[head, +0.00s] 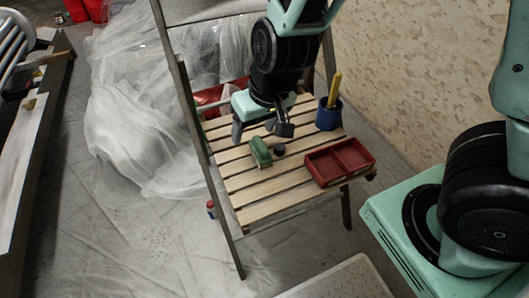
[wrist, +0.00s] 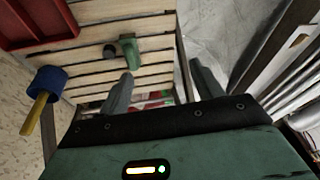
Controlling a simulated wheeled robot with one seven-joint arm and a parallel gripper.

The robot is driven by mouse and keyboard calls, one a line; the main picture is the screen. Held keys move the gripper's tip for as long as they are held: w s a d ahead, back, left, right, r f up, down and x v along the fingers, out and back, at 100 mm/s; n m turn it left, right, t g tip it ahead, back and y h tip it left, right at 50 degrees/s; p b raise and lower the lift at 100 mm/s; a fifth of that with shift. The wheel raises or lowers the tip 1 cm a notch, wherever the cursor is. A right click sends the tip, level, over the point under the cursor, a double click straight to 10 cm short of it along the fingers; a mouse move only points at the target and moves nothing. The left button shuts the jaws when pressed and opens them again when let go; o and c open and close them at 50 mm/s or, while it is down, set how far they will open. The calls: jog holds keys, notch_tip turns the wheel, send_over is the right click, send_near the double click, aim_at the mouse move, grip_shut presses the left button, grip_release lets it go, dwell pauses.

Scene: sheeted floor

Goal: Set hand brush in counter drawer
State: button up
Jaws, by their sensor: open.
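A small green object (head: 261,152), which looks like the hand brush, lies on the slatted wooden chair seat (head: 262,187). It also shows in the wrist view (wrist: 128,50), beyond the left fingertip. My gripper (head: 261,130) is above the seat, just behind the green object in the head view. Its two fingers are wide apart with nothing between them, as the wrist view (wrist: 161,68) shows too. I cannot make out a counter drawer in either view.
A small dark round thing (head: 279,149) sits right beside the green object. A red two-compartment tray (head: 318,168) and a blue cup (head: 328,117) holding a yellow item (head: 334,88) stand on the seat's right side. Clear sheeting (head: 140,120) bunches at left.

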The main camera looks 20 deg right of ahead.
jog(key=m+t+h, duration=0.1)
jog(key=m+h, duration=0.1)
send_near(260, 143)
jog(key=b+x, duration=0.6)
jog(key=shift+w+d+r, duration=0.1)
jog(key=shift+w+d, duration=0.1)
jog(key=shift+w, duration=0.05)
jog(key=shift+w+f+b, duration=0.2)
jog(key=shift+f+b, duration=0.1)
jog(key=shift+f, duration=0.1)
jog(key=b+x, duration=0.2)
jog(key=x, duration=0.3)
jog(key=shift+s+a+f+b, duration=0.1)
jog(key=shift+s+f+b, duration=0.2)
jog(key=shift+b, duration=0.1)
jog(key=shift+r+t, duration=0.15)
jog(key=shift+t, duration=0.15)
jog(key=c, duration=1.2)
